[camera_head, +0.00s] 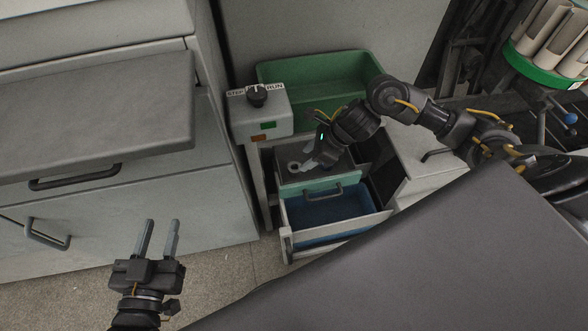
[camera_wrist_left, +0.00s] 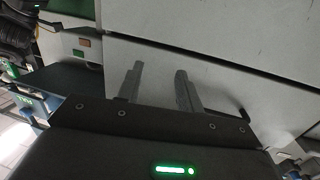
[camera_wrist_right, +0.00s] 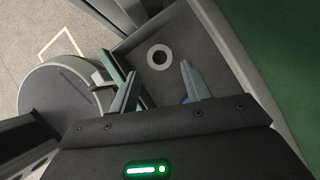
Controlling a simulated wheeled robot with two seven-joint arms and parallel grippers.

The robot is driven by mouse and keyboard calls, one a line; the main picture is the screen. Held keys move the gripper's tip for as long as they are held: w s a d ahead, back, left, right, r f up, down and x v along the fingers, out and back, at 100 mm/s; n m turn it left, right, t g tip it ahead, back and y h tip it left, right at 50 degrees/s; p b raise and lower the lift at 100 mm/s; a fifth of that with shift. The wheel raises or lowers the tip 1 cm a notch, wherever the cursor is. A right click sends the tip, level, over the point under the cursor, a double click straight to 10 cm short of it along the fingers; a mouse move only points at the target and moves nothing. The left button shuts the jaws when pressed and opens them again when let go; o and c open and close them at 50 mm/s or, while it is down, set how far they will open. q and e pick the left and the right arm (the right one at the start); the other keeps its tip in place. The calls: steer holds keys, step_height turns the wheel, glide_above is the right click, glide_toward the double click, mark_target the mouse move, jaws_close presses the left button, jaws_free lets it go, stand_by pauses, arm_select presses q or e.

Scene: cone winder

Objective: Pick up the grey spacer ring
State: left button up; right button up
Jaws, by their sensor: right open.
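The grey spacer ring (camera_head: 294,163) lies flat in a dark grey drawer compartment (camera_head: 290,184). In the right wrist view the ring (camera_wrist_right: 149,59) shows whole, with clear floor around it. My right gripper (camera_head: 310,164) is open and empty, reaching down into that compartment just right of the ring. In the right wrist view its fingertips (camera_wrist_right: 159,71) point towards the ring, one to each side; I cannot tell the exact height. My left gripper (camera_head: 162,222) is open and empty in front of the grey cabinet, far from the ring. Its fingers also show in the left wrist view (camera_wrist_left: 159,72).
A teal wall (camera_head: 355,184) separates the ring's compartment from a blue-lined one (camera_head: 322,211). A control box with a knob (camera_head: 262,118) stands left of the drawer, and a green bin (camera_head: 300,72) behind. A dark tabletop (camera_head: 430,260) fills the lower right.

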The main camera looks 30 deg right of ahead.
mark_target(296, 167)
steer(key=shift+w+a+f, duration=0.2)
steer(key=shift+a+f, duration=0.15)
steer(key=shift+f, duration=0.2)
steer(key=x, duration=0.2)
steer(key=b+x, duration=0.1)
steer(key=x, duration=0.1)
steer(key=shift+f, duration=0.45)
steer(key=shift+f+b, duration=0.2)
steer(key=shift+b, duration=0.1)
arm_select(q)
step_height(296, 167, up, 6)
steer(key=s+d+m+t+h, duration=0.1)
steer(key=d+t+h, duration=0.1)
steer(key=t+h, duration=0.1)
steer(key=shift+s+d+h, duration=0.15)
steer(key=shift+s+h, duration=0.1)
steer(key=shift+h, duration=0.05)
steer(key=shift+f, duration=0.1)
arm_select(e)
steer(key=shift+c, duration=0.2)
steer(key=c, duration=0.7)
